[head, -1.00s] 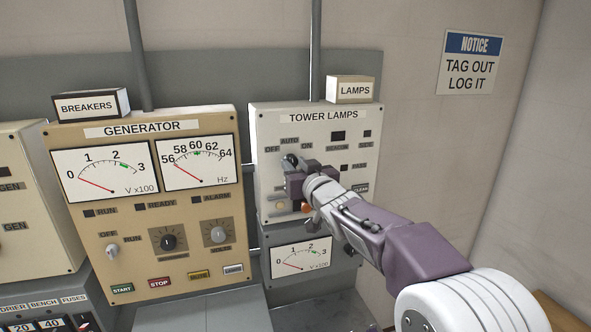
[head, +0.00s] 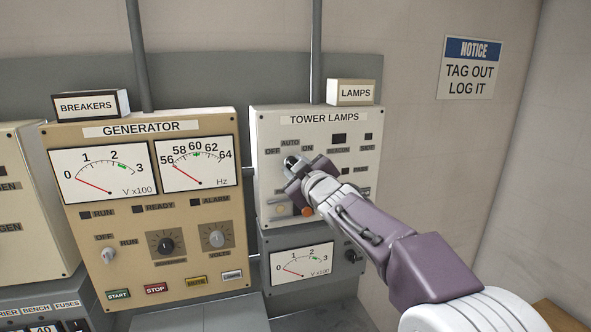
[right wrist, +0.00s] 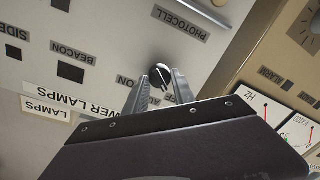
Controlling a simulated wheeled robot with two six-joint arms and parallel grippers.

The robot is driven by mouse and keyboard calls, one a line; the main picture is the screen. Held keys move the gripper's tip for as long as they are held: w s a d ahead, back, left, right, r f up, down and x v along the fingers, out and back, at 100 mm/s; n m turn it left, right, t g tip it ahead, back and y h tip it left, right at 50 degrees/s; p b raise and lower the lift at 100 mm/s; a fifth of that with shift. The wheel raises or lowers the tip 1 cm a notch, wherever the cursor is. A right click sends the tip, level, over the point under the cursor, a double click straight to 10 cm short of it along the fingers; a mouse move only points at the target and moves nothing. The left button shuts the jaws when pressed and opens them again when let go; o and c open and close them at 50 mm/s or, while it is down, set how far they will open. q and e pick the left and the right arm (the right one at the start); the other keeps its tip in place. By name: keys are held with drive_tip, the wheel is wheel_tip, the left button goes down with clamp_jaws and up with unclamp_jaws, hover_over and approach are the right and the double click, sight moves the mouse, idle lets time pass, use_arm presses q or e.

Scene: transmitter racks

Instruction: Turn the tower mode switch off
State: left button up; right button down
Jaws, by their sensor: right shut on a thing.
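The tower mode switch is a round black knob (head: 291,161) on the pale TOWER LAMPS panel (head: 265,128), below the OFF, AUTO and ON labels. It also shows in the right wrist view as a black knob with a pale line (right wrist: 174,74). My right gripper (head: 297,170) is at the knob, with its grey fingers on either side in the right wrist view (right wrist: 168,80). It is shut on the knob. The gripper hides part of the knob and the labels below it, so I cannot tell its exact setting. My left gripper is not in view.
An orange lamp or button (head: 307,211) sits just below the right gripper. A grey meter box (head: 265,245) is under the panel. The tan GENERATOR panel (head: 140,215) with knobs and buttons stands to the left. The wall on the right is clear apart from a notice (head: 470,68).

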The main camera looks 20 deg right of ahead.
idle(0.5)
drive_tip(key=c, duration=1.1)
unclamp_jaws()
drive_tip(key=shift+o, duration=0.3)
drive_tip(key=shift+w, duration=0.1)
drive_tip(key=s, duration=0.9)
drive_tip(key=shift+d+r, duration=0.15)
drive_tip(key=shift+d, duration=0.15)
